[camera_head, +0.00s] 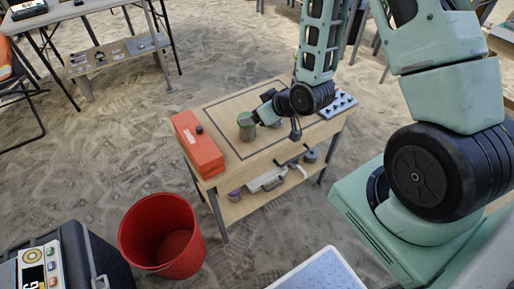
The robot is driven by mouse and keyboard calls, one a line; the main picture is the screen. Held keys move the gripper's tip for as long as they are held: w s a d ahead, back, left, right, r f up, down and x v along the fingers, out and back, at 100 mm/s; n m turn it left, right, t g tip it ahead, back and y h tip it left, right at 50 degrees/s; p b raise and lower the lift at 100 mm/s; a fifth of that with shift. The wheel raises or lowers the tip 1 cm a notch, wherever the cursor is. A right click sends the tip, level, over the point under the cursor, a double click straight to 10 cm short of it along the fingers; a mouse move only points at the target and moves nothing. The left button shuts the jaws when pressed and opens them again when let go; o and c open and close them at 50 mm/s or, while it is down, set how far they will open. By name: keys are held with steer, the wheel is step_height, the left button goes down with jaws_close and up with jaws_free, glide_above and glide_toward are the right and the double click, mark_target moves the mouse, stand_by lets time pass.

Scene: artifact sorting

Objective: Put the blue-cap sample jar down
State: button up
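My gripper (261,115) is low over the top of the small wooden table (240,165), pointing left and down. A green cylinder (246,128), like a cup or jar, stands at the fingertips; I cannot tell whether they touch it or grip it. I see no blue cap on it from this angle. No blue-cap sample jar can be made out for sure. The finger opening is too small and partly hidden by the wrist to judge.
A red-orange box (198,146) lies along the table's left edge. A tray of small items (338,103) is at the right end. The lower shelf (240,207) holds several objects. A red bucket (165,240) stands on the sandy floor in front. The tabletop's front middle is clear.

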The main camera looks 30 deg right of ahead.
steer(key=s+a+r+n+g, duration=0.1)
steer(key=s+a+r+g, duration=0.25)
steer(key=a, duration=0.25)
steer(key=s+a+r+n+g, duration=0.1)
steer(key=s+a+r+g, duration=0.1)
steer(key=s+a+r, duration=0.35)
steer(key=s+a+r+n+g+h, duration=0.1)
steer(key=s+a+r, duration=0.1)
steer(key=s+r, duration=0.2)
steer(key=s+a+r+n+g+h, duration=0.1)
steer(key=s+a+r+g, duration=0.1)
steer(key=s, duration=0.9)
steer(key=shift+s+a+r, duration=0.2)
steer(key=shift+r, duration=0.7)
steer(key=shift+r+g, duration=0.1)
steer(key=shift+g, duration=0.15)
